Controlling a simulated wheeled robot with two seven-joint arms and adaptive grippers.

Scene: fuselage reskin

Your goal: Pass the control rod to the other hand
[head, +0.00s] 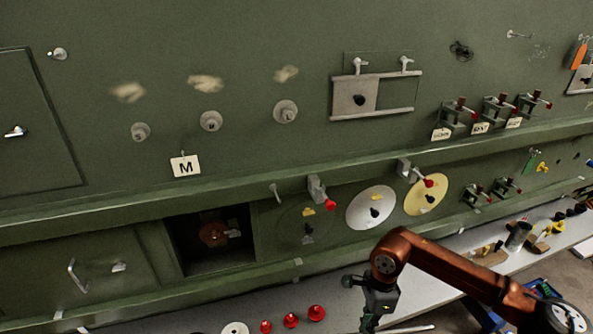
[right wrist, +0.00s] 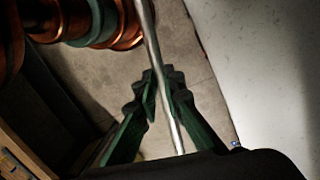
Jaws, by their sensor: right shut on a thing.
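The control rod (right wrist: 148,30) is a thin, silvery metal bar. In the right wrist view it runs from the top edge down between the fingers of my right gripper (right wrist: 161,85), which is shut on it. In the head view my right gripper (head: 369,322) points down at the bottom edge, in front of the grey bench. A short piece of the rod (head: 412,329) shows to its right there. The rest of the rod is cut off by the frame. My left gripper is in neither view.
A grey bench (head: 450,262) runs below the green fuselage panel (head: 240,100). Several red cone-shaped parts (head: 291,320) and a white disc (head: 235,328) lie on it left of my right gripper. Clamps (head: 498,108) and knobs stick out of the panel.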

